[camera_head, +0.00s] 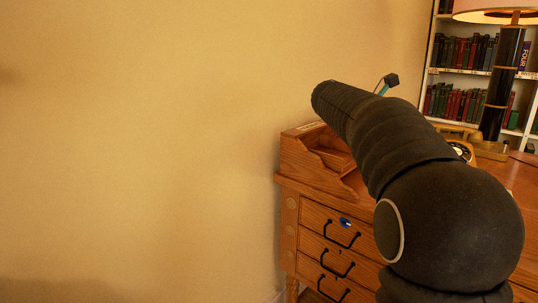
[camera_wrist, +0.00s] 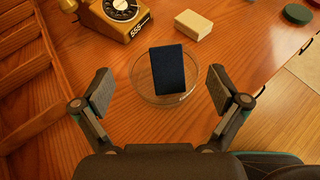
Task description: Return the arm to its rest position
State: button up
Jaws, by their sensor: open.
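My gripper (camera_wrist: 160,92) shows in the wrist view with its two fingers spread wide apart. It is open and nothing touches its fingers. Below and between the fingers, a dark blue block (camera_wrist: 169,70) sits in a round clear glass dish (camera_wrist: 188,98) on the wooden desk (camera_wrist: 110,125). In the head view my dark arm stretches over the right side of the desk, and the gripper's fingers are hidden. The dish and the blue block do not show there.
A rotary telephone (camera_wrist: 117,14), a cream block (camera_wrist: 193,25) and a green round object (camera_wrist: 297,14) are on the desk. A lamp (camera_head: 502,80) stands before the bookshelf (camera_head: 466,75). Drawers (camera_head: 330,245) face front. The bare wall (camera_head: 150,140) fills the left.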

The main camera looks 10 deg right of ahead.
jog(key=a+f+m+y, duration=0.1)
jog(key=f+m, duration=0.1)
jog(key=f, duration=0.1)
jog(key=a+f+m+y, duration=0.1)
jog(key=f+m, duration=0.1)
jog(key=f, duration=0.2)
jog(key=a+f+m+y, duration=0.1)
jog(key=f+m, duration=0.1)
jog(key=f, duration=0.1)
jog(key=shift+w+a+f+t+y, duration=0.2)
jog(key=shift+a+f+t+y, duration=0.1)
jog(key=shift+a+t, duration=0.1)
jog(key=s+a+f+m+t+y, duration=0.1)
jog(key=s+a+f+m+y, duration=0.2)
jog(key=s+a, duration=0.4)
jog(key=s+a+f+m+t+y, duration=0.1)
jog(key=s+a+f+m+y, duration=0.2)
jog(key=s, duration=0.9)
jog(key=s+a+f+m+t+y, duration=0.1)
jog(key=s+a+f+m+y, duration=0.3)
jog(key=s+a, duration=0.6)
jog(key=shift+s+a+f+m, duration=0.2)
jog(key=shift+a+f+m, duration=0.2)
jog(key=shift+f+m, duration=1.15)
jog(key=shift+f+n, duration=0.25)
